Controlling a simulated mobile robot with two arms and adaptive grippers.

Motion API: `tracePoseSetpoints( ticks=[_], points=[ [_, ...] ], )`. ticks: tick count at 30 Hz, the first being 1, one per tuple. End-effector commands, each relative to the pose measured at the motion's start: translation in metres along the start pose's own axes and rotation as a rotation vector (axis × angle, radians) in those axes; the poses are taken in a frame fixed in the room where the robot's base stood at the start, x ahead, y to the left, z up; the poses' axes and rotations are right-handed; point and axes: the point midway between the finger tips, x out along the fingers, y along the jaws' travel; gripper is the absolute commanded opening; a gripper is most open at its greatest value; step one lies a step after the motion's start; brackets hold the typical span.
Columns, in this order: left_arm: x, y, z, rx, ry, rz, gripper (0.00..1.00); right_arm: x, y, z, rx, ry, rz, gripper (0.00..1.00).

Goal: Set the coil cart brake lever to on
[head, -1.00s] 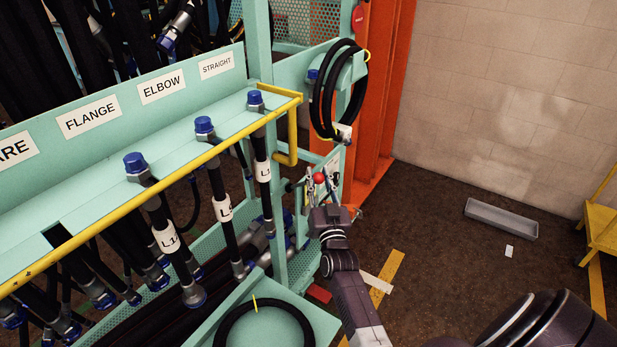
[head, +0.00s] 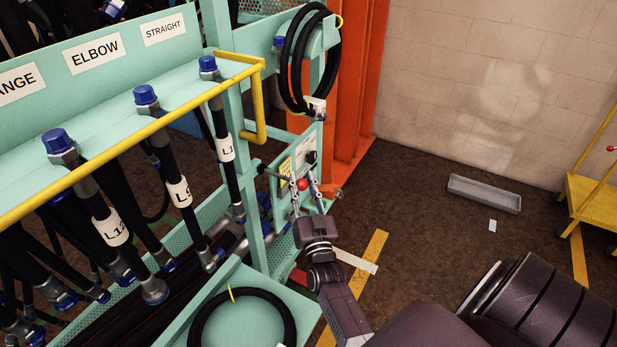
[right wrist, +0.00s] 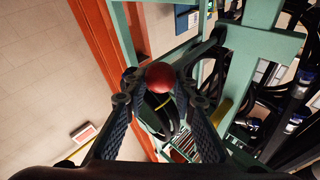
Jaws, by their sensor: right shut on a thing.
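A red ball knob (head: 302,184) is in front of a small labelled panel (head: 298,160) on the teal rack. My right gripper (head: 305,181) is shut on this knob. In the right wrist view the red ball (right wrist: 160,77) sits between the two fingertips. The lever's shaft is mostly hidden by the fingers, and I cannot read the panel's markings or tell the lever's setting. My left gripper is not in view.
The teal rack (head: 245,215) with black hoses stands at left. A yellow rail (head: 110,147) runs along its front. A hose coil (head: 297,60) hangs above the panel, beside an orange column (head: 352,90). A grey tray (head: 484,193) and a yellow cart (head: 598,195) stand right. Floor between is mostly clear.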

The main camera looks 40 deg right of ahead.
Motion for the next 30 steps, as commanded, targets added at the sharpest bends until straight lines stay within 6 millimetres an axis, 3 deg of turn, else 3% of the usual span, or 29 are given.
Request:
tracePoseSetpoints(
  ticks=[1, 15, 16, 20, 30],
  points=[
    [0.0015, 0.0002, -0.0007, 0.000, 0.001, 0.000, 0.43, -0.0067, 0.0010, 0.0133, -0.002, -0.027, 0.004, 0.00],
    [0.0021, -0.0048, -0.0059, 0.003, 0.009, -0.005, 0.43, -0.0090, -0.0010, 0.0157, -0.001, -0.028, 0.005, 0.00],
    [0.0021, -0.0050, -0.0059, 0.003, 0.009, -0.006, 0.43, -0.0090, -0.0010, 0.0157, -0.001, -0.028, 0.005, 0.25],
    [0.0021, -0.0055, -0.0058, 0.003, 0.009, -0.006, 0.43, -0.0090, -0.0013, 0.0157, -0.001, -0.028, 0.005, 0.40],
    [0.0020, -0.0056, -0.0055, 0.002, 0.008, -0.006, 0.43, -0.0086, -0.0025, 0.0152, -0.002, -0.027, 0.002, 0.42]
  ],
)
